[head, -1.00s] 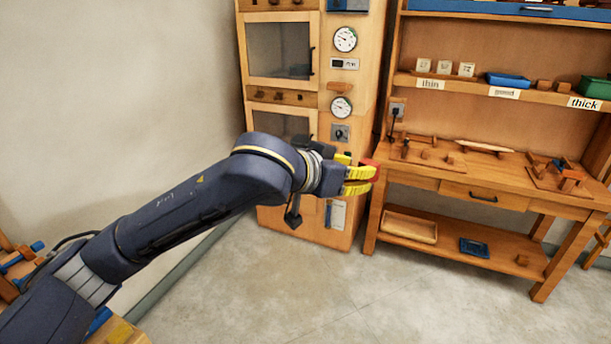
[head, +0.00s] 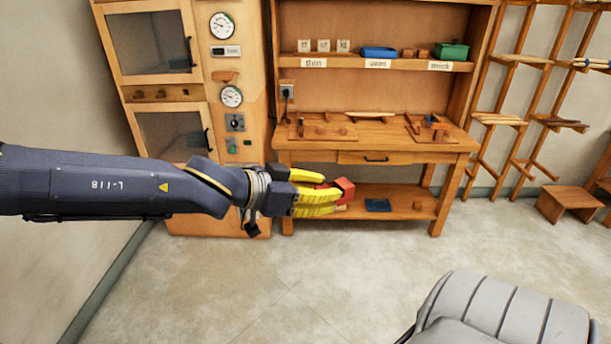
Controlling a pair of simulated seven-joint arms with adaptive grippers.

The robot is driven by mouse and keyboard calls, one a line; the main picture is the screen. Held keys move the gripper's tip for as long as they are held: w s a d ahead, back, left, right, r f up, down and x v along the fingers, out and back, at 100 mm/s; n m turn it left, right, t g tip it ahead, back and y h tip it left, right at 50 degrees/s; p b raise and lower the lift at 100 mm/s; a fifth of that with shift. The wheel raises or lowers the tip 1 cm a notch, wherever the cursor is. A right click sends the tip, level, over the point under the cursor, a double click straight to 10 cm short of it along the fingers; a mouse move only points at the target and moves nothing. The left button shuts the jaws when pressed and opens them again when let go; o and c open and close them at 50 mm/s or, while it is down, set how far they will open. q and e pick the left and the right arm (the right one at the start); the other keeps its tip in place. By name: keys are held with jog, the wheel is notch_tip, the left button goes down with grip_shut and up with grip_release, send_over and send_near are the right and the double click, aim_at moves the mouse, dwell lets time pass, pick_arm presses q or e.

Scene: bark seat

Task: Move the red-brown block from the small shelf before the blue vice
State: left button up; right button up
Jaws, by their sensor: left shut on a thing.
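My left gripper (head: 325,192), with yellow fingers, is shut on the red-brown block (head: 345,188). It holds the block at its fingertips in the air, in front of the lower part of the workbench. The small shelf (head: 224,77) juts from the wooden cabinet between the two gauges. A small blue thing that looks like the blue vice (head: 430,120) stands on a board at the right end of the workbench; its details are too small to tell. My right gripper is not in view.
The workbench (head: 380,152) has a drawer and a low shelf with a blue tray (head: 378,205). Above it, a shelf bears labelled bins. A grey ribbed seat (head: 505,310) is at the bottom right. The floor between is clear.

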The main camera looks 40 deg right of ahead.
pick_arm(q)
jog(key=s+a+f+m+g+y, duration=0.3)
jog(key=s+f+m+g, duration=0.1)
jog(key=f, duration=0.4)
jog(key=s+a+f+m+g+y, duration=0.3)
jog(key=f+m+g, duration=0.15)
jog(key=f, duration=0.45)
jog(key=w+a+f+m+g+y, duration=0.1)
jog(key=a+f+m+y, duration=0.4)
jog(key=a, duration=0.4)
jog(key=w+a+f+m+g+y, duration=0.1)
jog(key=w+a+f+m+y, duration=0.15)
jog(key=a+f, duration=0.55)
jog(key=w+a+f+m+t+y, duration=0.1)
jog(key=w+a+m+y, duration=0.3)
jog(key=a, duration=0.7)
jog(key=w+a+m+t+y, duration=0.1)
jog(key=w+a+m+y, duration=0.15)
jog(key=w+a, duration=0.6)
jog(key=w+a+r+y, duration=0.1)
jog(key=w+a+r, duration=0.15)
jog(key=a, duration=0.55)
jog(key=w+a+r+m+t, duration=0.1)
jog(key=w+a+r, duration=0.15)
jog(key=a, duration=0.65)
jog(key=w+a+r+y, duration=0.1)
jog(key=a+r, duration=0.2)
jog(key=a, duration=0.5)
jog(key=shift+w+f, duration=0.2)
jog(key=shift+f, duration=2.55)
